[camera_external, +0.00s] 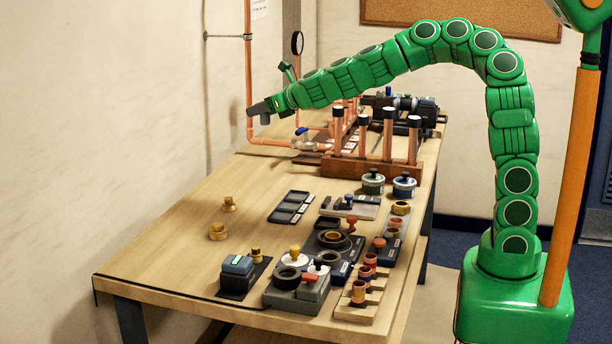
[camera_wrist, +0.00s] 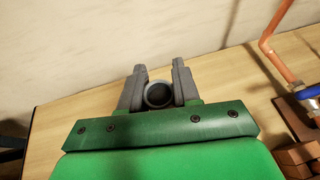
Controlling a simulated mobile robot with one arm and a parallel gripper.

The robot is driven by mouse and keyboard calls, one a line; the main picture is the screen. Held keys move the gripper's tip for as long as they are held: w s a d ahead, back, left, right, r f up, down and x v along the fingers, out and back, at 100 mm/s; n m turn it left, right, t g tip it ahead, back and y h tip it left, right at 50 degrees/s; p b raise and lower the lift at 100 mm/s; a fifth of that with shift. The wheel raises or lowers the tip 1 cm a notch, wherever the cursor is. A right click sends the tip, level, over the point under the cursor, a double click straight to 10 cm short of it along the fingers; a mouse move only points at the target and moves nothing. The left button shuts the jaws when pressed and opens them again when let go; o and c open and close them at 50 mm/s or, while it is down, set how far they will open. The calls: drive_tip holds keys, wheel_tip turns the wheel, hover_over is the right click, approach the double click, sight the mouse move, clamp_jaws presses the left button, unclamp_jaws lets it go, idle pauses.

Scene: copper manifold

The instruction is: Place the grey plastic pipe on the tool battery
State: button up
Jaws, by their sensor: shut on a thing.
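The grey plastic pipe (camera_wrist: 158,94) is between the grey fingers of my gripper (camera_wrist: 159,84) in the wrist view, its round open end facing the camera. My gripper (camera_external: 260,108) is shut on it, high above the far left part of the table in the external view. There the pipe is hard to tell from the grey fingers. A dark block with a blue top (camera_external: 237,266), which looks like the tool battery, stands on a black mat at the table's near left. The gripper is far behind and above it.
A brass fitting (camera_external: 256,254) stands right beside the block. Two more brass fittings (camera_external: 229,204) stand behind it. A grey fixture (camera_external: 296,292) is to its right. Copper pipes (camera_external: 375,138) rise from a wooden rack at the back. The table's left middle is mostly clear.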

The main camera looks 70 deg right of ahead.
drive_tip(key=s+a+n+g+y, duration=0.1)
drive_tip(key=s+a+n+y, duration=0.35)
drive_tip(key=a, duration=0.75)
drive_tip(key=s+a+n+g+y, duration=0.1)
drive_tip(key=s+a+n+y, duration=0.35)
drive_tip(key=a, duration=0.75)
drive_tip(key=s+a+r+n+g+y, duration=0.2)
drive_tip(key=s+a+n+g+y, duration=0.4)
drive_tip(key=s+a, duration=1)
hover_over(233, 261)
drive_tip(key=s, duration=0.1)
drive_tip(key=shift+h, duration=0.3)
drive_tip(key=f, duration=1.3)
drive_tip(key=shift+s+d, duration=0.2)
drive_tip(key=shift+d, duration=0.2)
drive_tip(key=shift+w+a+f, duration=0.15)
drive_tip(key=shift+w+f, duration=0.15)
drive_tip(key=shift+f, duration=0.2)
drive_tip(key=shift+w+a+f, duration=0.15)
drive_tip(key=shift+w+f, duration=0.15)
drive_tip(key=shift+f, duration=0.15)
drive_tip(key=shift+w+f, duration=0.1)
drive_tip(key=shift+f, duration=1.45)
